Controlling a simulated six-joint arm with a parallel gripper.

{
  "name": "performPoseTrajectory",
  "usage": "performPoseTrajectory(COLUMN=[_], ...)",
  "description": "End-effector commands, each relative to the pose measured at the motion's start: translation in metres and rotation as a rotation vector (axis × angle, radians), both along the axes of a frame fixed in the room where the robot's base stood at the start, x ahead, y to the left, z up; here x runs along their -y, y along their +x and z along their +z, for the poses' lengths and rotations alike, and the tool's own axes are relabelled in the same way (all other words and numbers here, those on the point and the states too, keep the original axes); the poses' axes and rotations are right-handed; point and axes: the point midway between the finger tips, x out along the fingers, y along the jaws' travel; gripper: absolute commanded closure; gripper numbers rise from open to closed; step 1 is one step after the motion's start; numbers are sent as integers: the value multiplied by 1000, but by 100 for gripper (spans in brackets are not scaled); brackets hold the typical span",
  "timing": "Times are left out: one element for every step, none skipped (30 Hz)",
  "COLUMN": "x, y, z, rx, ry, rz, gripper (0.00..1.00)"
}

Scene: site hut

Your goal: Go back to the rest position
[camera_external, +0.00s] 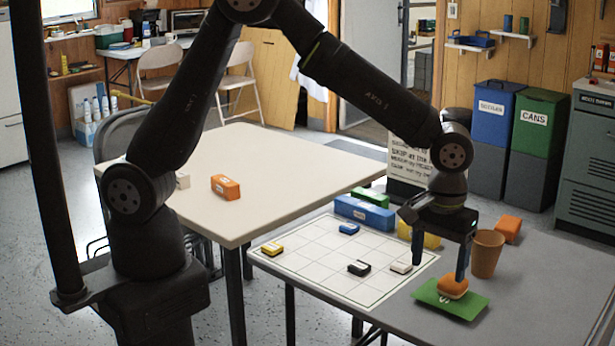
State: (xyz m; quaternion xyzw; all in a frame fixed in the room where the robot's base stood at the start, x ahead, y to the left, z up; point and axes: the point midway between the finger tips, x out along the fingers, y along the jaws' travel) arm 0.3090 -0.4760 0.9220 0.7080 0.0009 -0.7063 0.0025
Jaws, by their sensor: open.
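My gripper (439,271) is open and points down over the right-hand grey table. Its two dark fingers are apart, with nothing seen held between them. An orange, rounded block (452,288) lies on a green sheet (432,298) just under the gripper. The right finger overlaps the block's top in the picture; I cannot tell whether they touch. My arm is stretched out from its base at the left to above this table.
A brown cup (487,254) stands close right of the gripper, with an orange block (508,229) behind it. A yellow block (419,234) and a blue block (364,215) lie behind. A white grid board (330,265) holds several small blocks. A cream table (290,175) stands left.

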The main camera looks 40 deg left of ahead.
Motion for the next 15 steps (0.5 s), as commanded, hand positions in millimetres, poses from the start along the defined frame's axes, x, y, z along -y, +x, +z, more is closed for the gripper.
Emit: performPoseTrajectory(x=[-7, -10, -13, -16, -18, -22, -25, -28, -32, -35, -38, -43, -46, -49, -53], y=[15, 21, 29, 34, 40, 47, 52, 57, 64, 70, 75, 82, 87, 92, 99], z=[-2, -3, -3, -3, -3, -4, -4, -4, -4, -5, -5, -5, -5, -5, -5], rx=[0, 0, 0, 0, 0, 0, 0, -1, -1, -1, -1, -1, -1, 0, 0], ry=[2, 3, 2, 2, 2, 2, 2, 3, 3, 3, 3, 3, 3, 3, 1], rz=[29, 42, 57, 69, 80, 95, 107, 118, 134, 145, 156, 172, 183, 194, 210], gripper=[28, 28, 28, 28, 28, 28, 28, 28, 28, 28, 28, 28, 28, 28, 28])
